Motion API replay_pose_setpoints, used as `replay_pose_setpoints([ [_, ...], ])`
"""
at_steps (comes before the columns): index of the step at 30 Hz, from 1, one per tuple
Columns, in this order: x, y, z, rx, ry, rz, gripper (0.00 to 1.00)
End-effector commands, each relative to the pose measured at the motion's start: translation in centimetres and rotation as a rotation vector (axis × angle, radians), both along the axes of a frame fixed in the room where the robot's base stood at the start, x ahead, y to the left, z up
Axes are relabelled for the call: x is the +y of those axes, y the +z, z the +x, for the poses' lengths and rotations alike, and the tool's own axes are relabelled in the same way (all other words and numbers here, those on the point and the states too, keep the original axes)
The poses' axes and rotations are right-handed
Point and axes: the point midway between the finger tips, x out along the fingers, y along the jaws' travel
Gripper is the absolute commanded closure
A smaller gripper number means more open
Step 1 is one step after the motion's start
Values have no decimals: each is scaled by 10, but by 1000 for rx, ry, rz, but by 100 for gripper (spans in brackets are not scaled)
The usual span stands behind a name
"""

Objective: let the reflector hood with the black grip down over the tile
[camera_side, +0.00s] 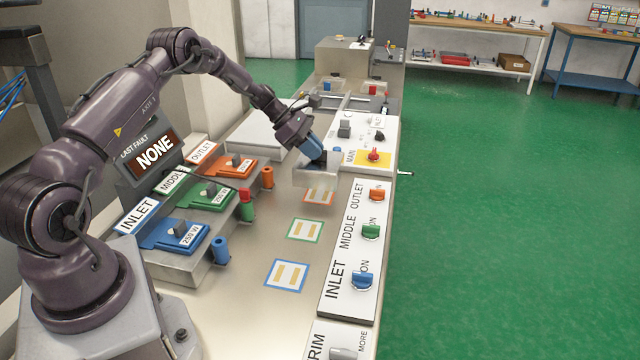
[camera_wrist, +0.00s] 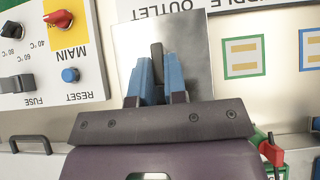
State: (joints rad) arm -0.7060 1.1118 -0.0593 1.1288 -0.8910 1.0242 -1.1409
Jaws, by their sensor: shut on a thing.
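The reflector hood (camera_side: 318,174) is a shiny grey metal box. Its black grip (camera_wrist: 157,62) stands up between the blue fingers of my gripper (camera_side: 321,157), which is shut on it. The wrist view shows the hood's top plate (camera_wrist: 192,45) beyond the fingers. In the side view the orange-framed tile (camera_side: 320,197) with pale yellow bars lies on the bench just in front of the hood, and the hood covers its far part. In the wrist view this tile is hidden. I cannot tell how far the hood is above the bench.
The green-framed tile (camera_side: 305,230) and blue-framed tile (camera_side: 286,276) lie nearer on the bench. A white switch panel (camera_side: 350,255) runs along the right. The panel with the red MAIN knob (camera_side: 373,155) is close beside the hood. Coloured heater controls (camera_side: 210,195) stand at left.

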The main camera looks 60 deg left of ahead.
Motion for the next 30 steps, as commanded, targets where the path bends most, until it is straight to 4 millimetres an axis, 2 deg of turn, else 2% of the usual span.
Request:
replay_pose_setpoints([
  [5,-2,5,3,-3,-6,1,100],
  [10,-7,28,9,-5,-27,3,100],
  [14,-20,44,-8,-3,-155,0,100],
  [20,-31,51,-48,-1,-523,-1,100],
  [25,-32,58,-97,2,-1015,0,100],
  [30,-24,69,-139,5,-1496,-1,100],
])
